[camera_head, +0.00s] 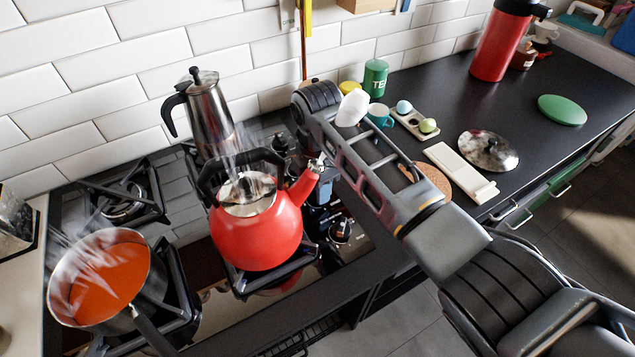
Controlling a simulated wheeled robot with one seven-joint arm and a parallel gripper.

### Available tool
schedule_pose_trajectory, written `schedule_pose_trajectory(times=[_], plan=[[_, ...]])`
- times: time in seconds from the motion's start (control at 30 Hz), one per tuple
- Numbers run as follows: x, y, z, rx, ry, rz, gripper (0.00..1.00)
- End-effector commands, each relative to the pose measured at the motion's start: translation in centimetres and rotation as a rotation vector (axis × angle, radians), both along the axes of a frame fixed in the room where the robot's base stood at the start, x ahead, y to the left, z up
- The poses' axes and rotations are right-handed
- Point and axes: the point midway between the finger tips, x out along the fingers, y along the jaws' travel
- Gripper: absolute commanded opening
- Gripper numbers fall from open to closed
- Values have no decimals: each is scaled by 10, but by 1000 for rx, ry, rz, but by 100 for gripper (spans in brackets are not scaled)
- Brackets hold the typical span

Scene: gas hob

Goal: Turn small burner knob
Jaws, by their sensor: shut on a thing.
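The hob's black knobs stand in a column on its right side. A front knob (340,231) and a back knob (280,142) show clear of my gripper. My gripper (322,217) points down at the knobs between these two, just right of the red kettle's spout. It is shut on a burner knob, which it mostly hides. The fingertips are small and partly covered, so the knob's angle cannot be told. An empty burner (123,202) is at the back left of the hob; no flame shows on it.
A steaming red kettle (257,235) stands close left of my gripper. A moka pot (207,115) is behind it. A steaming pan of orange soup (108,280) is at the left.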

Motion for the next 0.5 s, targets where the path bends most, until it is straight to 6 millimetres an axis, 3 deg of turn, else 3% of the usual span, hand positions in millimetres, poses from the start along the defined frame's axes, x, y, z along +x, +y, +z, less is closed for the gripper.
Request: schedule_pose_trajectory(times=[0.37,0.4,0.5], plan=[[1,-1,0,0,-1,-8,11],[1,-1,0,0,-1,-8,44],[1,0,0,0,-1,-7,53]])
